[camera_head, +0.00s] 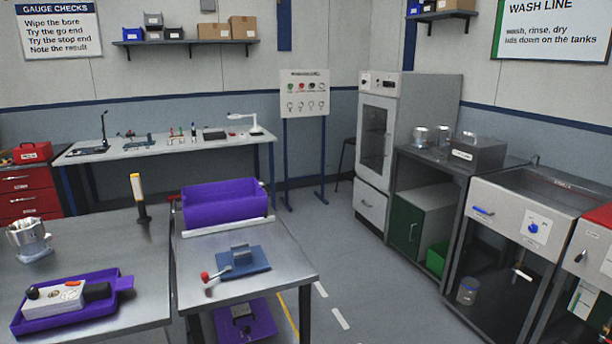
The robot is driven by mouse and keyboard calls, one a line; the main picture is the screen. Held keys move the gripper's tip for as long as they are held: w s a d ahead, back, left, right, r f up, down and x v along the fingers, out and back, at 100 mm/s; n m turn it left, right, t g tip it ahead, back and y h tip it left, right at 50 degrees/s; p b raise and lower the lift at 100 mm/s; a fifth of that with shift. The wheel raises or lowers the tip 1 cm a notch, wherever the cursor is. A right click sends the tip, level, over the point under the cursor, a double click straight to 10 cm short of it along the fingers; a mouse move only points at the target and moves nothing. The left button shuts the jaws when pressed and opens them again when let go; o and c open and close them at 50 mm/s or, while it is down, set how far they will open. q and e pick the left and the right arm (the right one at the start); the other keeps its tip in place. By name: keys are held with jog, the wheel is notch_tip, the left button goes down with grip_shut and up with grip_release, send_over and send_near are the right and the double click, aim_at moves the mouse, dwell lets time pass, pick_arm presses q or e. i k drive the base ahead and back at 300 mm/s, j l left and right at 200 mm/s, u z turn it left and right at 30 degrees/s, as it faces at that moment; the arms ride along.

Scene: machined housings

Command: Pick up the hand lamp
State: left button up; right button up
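What looks like the hand lamp (138,190) stands upright on the steel table at the left. Neither my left gripper nor my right gripper shows in the head view.
A purple bin (225,203) stands right of the lamp, behind a blue fixture (243,262) with a red-knobbed lever. A purple tray (20,322) with a device and a metal housing (30,241) are nearer on the left table. Open floor (375,270) lies to the right.

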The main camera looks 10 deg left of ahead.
aim_at(135, 181)
jog(key=i+l+z, duration=0.3)
jog(key=i+z, duration=0.25)
jog(key=i, duration=0.25)
jog(key=i+l+z, duration=0.1)
jog(key=i, duration=0.8)
jog(key=i+l+z, duration=0.15)
jog(key=i, duration=0.75)
jog(key=i+j+u, duration=0.15)
jog(key=i+u, duration=1.05)
jog(key=i+l+u, duration=0.15)
jog(key=i+u, duration=0.4)
jog(key=i, duration=1.45)
jog(key=i+u, duration=0.3)
jog(key=i, duration=0.25)
jog(key=i+l+u, duration=0.1)
jog(key=i+u, duration=0.15)
jog(key=i, duration=0.3)
jog(key=i+l+u, duration=0.3)
jog(key=i, duration=0.2)
jog(key=i+u, duration=0.25)
jog(key=u, duration=0.2)
jog(key=i+u, duration=0.25)
jog(key=u, duration=0.25)
jog(key=i+u, duration=0.2)
jog(key=u, duration=0.25)
jog(key=i+l+u, duration=0.2)
jog(key=u, duration=0.3)
